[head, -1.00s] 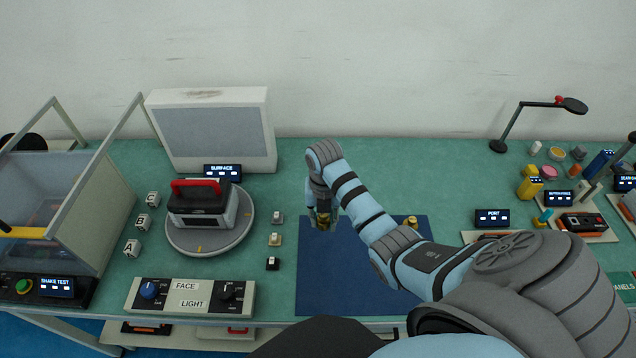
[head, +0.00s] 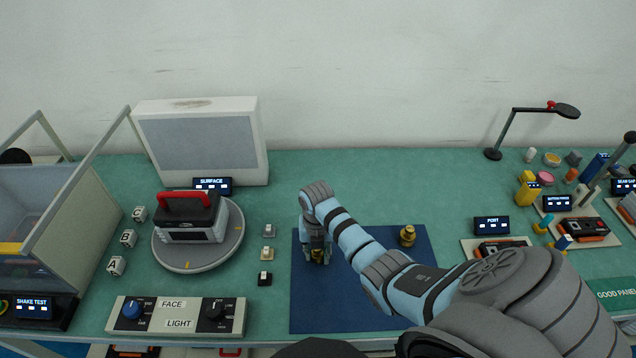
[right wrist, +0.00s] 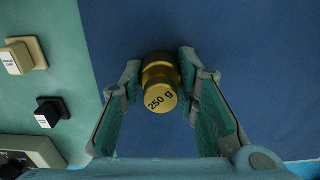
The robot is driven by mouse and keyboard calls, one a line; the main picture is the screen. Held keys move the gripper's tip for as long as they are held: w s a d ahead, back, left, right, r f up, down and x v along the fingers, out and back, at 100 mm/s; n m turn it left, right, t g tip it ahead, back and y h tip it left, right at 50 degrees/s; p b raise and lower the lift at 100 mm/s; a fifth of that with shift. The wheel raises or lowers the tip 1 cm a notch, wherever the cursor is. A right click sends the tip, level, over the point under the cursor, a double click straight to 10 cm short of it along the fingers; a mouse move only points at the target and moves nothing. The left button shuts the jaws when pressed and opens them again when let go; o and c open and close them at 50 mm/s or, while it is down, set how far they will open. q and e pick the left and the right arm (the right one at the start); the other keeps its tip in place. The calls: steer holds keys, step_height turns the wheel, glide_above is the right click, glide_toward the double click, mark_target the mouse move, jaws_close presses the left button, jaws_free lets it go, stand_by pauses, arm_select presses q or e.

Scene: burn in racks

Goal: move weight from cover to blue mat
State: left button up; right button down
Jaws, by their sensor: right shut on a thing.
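A brass weight marked "250 g" (right wrist: 160,84) is between the fingers of my right gripper (right wrist: 160,80). In the head view my right gripper (head: 317,250) is over the left part of the blue mat (head: 345,310), shut on this weight, which is mostly hidden by the fingers. I cannot tell whether the weight touches the mat. A second brass weight (head: 407,236) stands on the mat's far right part. A dark box-shaped unit with a red handle (head: 188,215) sits on a round grey turntable (head: 170,262). My left gripper is not in view.
Small switches (head: 267,254) stand left of the mat. A panel labelled FACE and LIGHT (head: 178,317) is at the front left. A PORT display (head: 491,225) and other devices stand to the right. The mat between the two weights is clear.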

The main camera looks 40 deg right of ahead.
steer(key=c, duration=1.2)
jaws_free()
steer(key=shift+r, duration=0.3)
step_height(320, 180, up, 12)
steer(key=shift+f+p, duration=0.1)
steer(key=shift+p, duration=1.1)
